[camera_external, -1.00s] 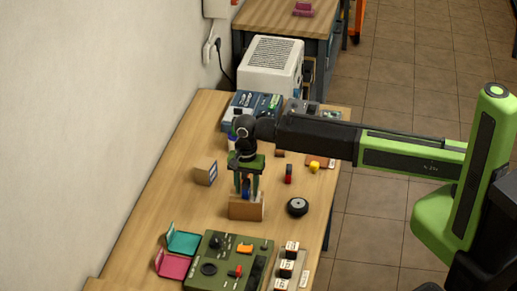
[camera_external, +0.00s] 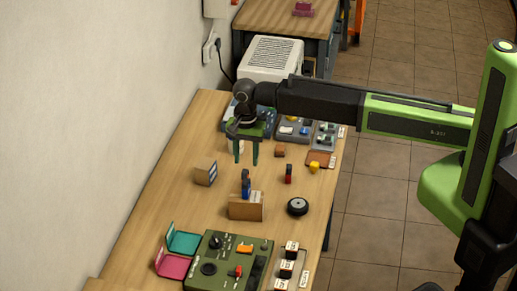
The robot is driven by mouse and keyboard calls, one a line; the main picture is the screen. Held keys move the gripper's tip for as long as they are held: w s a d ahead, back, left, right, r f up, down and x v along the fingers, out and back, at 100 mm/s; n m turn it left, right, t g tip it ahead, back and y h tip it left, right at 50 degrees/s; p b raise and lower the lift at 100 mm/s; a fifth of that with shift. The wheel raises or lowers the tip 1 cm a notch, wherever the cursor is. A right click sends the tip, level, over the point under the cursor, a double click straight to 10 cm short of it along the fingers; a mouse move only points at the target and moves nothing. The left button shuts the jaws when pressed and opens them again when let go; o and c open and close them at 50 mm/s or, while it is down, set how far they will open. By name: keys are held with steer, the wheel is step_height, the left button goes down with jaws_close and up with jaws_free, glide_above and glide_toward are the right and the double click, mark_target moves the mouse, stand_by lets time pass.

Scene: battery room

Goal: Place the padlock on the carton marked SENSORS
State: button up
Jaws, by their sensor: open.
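A small cardboard carton (camera_external: 244,210) stands mid-table; its marking is too small to read. A small blue item with a dark upper part (camera_external: 246,186), which looks like the padlock, stands upright at the carton's top. It appears to rest on the carton, though I cannot tell the exact contact. My gripper (camera_external: 246,162) hangs above it, pointing down, with its two green fingers apart and nothing between them. A clear gap shows between the fingertips and the blue item.
A black wheel (camera_external: 298,207) lies right of the carton. A red-and-black item (camera_external: 288,173) and a yellow piece (camera_external: 314,167) are behind it. A small carton (camera_external: 206,173) stands left. A green control panel (camera_external: 229,262) fills the front. Bare wood shows left of the carton.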

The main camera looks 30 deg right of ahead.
steer(key=shift+f, duration=0.1)
steer(key=w+d+n, duration=0.2)
steer(key=d, duration=1)
steer(key=w+d+n, duration=0.1)
steer(key=w+d, duration=0.1)
steer(key=d, duration=0.9)
steer(key=s+d+n, duration=0.2)
steer(key=d+n, duration=0.1)
steer(key=d, duration=1)
steer(key=s+d+n, duration=0.3)
steer(key=d, duration=1)
steer(key=shift+d, duration=0.15)
